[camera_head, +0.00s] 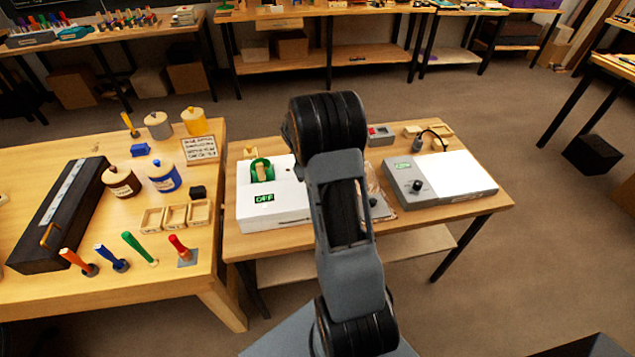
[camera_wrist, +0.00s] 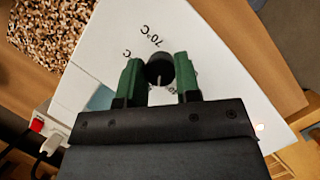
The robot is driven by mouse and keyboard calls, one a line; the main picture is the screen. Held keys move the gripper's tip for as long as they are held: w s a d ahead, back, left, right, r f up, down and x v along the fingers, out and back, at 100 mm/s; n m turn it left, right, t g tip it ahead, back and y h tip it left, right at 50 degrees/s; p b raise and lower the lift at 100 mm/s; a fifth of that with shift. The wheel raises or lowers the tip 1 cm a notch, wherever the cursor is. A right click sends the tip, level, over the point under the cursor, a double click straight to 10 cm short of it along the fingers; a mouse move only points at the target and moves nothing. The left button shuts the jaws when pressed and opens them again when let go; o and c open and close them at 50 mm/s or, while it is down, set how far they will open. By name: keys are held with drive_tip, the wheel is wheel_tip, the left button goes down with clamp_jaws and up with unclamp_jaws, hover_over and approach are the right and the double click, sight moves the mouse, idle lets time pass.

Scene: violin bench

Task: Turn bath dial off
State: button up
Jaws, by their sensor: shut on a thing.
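In the wrist view, a round black dial (camera_wrist: 158,70) with a pale pointer line sits on a white panel (camera_wrist: 215,75). The marking 70°C is printed beside it; other markings are partly covered. My gripper (camera_wrist: 160,62) has its green fingers closed on the dial, one on each side. In the head view, my arm hides the gripper and the dial. A white box (camera_head: 280,213) with a green-lit display (camera_head: 264,198), seeming to read OFF, and a green ring (camera_head: 262,170) stands left of my arm.
A grey device (camera_head: 455,192) with a white plate and its own black knob (camera_head: 417,187) stands right of my arm. Jars, small wooden trays (camera_head: 175,215) and coloured-handled tools stand on the left table. Speckled granular material (camera_wrist: 45,25) lies beside the panel.

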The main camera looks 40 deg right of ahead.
drive_tip(key=n, duration=0.2)
drive_tip(key=n+t+h, duration=0.1)
drive_tip(key=n, duration=0.1)
drive_tip(key=shift+w+r+n+h+p, duration=0.2)
drive_tip(key=shift+n+h+p, duration=0.1)
drive_tip(key=shift+n+p, duration=0.1)
drive_tip(key=n+t, duration=0.1)
drive_tip(key=n, duration=0.2)
drive_tip(key=shift+s+n+h+p, duration=0.15)
drive_tip(key=shift+n+h+p, duration=0.15)
drive_tip(key=shift+h+p, duration=0.1)
drive_tip(key=n+t+p, duration=0.1)
drive_tip(key=n+t, duration=0.1)
drive_tip(key=n, duration=0.2)
drive_tip(key=shift+r+p, duration=0.1)
drive_tip(key=shift+p, duration=0.2)
drive_tip(key=shift+n+t+p, duration=0.8)
drive_tip(key=shift+n+p, duration=0.1)
drive_tip(key=shift+n, duration=1.2)
drive_tip(key=o, duration=0.8)
drive_tip(key=shift+a+f, duration=0.1)
drive_tip(key=shift+f, duration=0.15)
drive_tip(key=shift+o, duration=0.6)
drive_tip(key=shift+s, duration=0.15)
